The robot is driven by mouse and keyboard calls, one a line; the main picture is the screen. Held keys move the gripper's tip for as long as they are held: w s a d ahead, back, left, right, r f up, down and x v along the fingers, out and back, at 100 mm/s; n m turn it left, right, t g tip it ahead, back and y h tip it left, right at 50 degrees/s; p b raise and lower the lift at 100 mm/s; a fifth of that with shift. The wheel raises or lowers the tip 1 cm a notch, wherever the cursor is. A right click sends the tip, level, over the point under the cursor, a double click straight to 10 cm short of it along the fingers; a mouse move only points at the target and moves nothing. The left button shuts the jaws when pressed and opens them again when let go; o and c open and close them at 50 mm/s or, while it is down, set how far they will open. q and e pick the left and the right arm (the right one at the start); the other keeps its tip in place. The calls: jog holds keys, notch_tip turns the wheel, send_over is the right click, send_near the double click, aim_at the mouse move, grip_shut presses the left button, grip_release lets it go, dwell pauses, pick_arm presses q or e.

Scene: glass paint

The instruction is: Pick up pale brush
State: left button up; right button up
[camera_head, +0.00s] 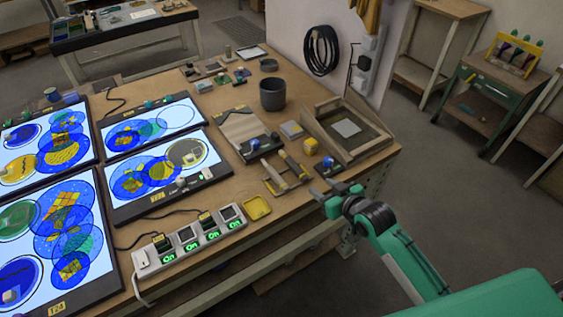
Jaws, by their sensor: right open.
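My right gripper (321,189) is open at the table's right front edge, its fingers pointing left. Just left of its fingers lies a small wooden rack (284,184) with thin stick-like pieces on it. A pale, slim piece (273,173) on the rack may be the pale brush, but it is too small to tell for sure. The gripper is apart from it and holds nothing that I can see. My left gripper is not in view.
Lit panels (165,160) with coloured glass discs cover the left of the table. A power strip (190,242) and a yellow tray (257,208) lie in front.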

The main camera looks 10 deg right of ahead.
notch_tip(320, 180, up, 2)
jog(key=p, duration=0.2)
send_near(295, 166)
jog(key=x, duration=0.4)
jog(key=shift+w+a+f, duration=0.1)
jog(key=shift+w+f, duration=0.05)
jog(key=shift+f, duration=0.05)
jog(key=shift+w+a+t, duration=0.1)
jog(key=shift+w+t, duration=0.2)
jog(key=shift+p+x, duration=0.7)
jog(key=shift+x, duration=1.65)
jog(key=shift+f, duration=0.2)
grip_shut()
